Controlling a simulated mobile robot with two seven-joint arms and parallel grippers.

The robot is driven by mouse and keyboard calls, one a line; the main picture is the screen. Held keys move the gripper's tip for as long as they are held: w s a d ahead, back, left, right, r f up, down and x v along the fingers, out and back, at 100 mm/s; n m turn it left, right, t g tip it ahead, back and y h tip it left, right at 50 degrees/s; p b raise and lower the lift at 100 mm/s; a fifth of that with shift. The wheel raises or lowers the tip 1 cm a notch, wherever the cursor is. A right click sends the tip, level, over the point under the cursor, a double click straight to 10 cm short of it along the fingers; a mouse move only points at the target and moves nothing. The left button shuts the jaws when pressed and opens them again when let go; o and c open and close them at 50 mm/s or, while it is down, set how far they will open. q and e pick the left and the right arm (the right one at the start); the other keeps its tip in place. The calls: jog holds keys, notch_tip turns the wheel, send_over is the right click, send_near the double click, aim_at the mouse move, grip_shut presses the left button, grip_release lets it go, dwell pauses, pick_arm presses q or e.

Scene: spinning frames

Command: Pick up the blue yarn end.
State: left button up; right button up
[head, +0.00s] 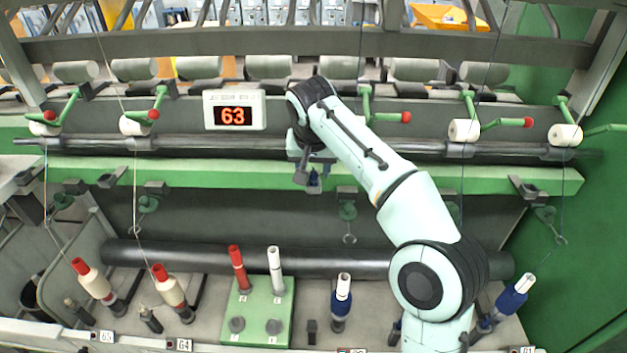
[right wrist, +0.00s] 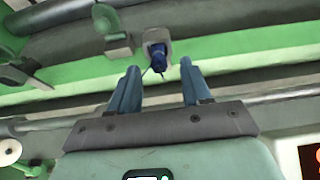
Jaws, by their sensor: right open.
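The blue yarn end (right wrist: 158,58) is a small dark blue tuft with thin strands at a grey holder on the green rail (right wrist: 235,62) in the right wrist view. My right gripper (right wrist: 160,68) is open, its two blue-grey fingers on either side of the tuft in that picture. I cannot tell whether they touch it or how far off it is. In the head view the right gripper (head: 308,182) is in front of the green rail, left of my forearm, with a small blue bit (head: 314,178) at its tips. My left gripper is not in view.
A display reading 63 (head: 235,110) hangs left of my right wrist. Green levers (head: 155,105) with red knobs stick out along the machine. Below stand bobbins, including a blue one (head: 341,300), and a green peg board (head: 256,312). Thin yarns run down at both sides.

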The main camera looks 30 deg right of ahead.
jog(key=shift+x, duration=1)
jog(key=c, duration=0.8)
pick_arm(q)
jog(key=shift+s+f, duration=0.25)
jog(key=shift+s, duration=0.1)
pick_arm(e)
jog(key=shift+s, duration=0.1)
